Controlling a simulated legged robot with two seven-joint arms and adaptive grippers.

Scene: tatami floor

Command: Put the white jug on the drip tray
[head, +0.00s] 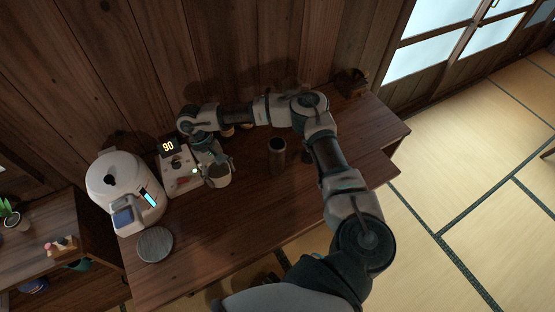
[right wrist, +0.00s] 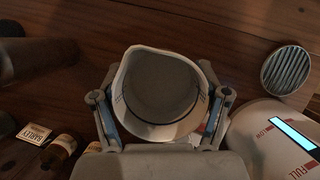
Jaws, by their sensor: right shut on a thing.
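The white jug (head: 219,177) stands in front of the device with the lit "90" display. In the right wrist view I look down into the jug's open mouth (right wrist: 160,85), with its spout toward the upper left; it looks empty. My right gripper (head: 213,160) is shut on the jug, one finger on each side, as the right wrist view (right wrist: 160,105) shows. Whether the jug's base touches the table is hidden. The drip tray (head: 154,244), round, grey and ribbed, lies bare at the table's front left; it also shows in the right wrist view (right wrist: 286,69). My left gripper is out of view.
A white appliance (head: 125,187) with a blue level window stands behind the drip tray, left of the display device (head: 180,170). A dark cylinder (head: 277,155) stands right of the jug. Small bottles (right wrist: 60,150) are near the jug. The front middle of the table is clear.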

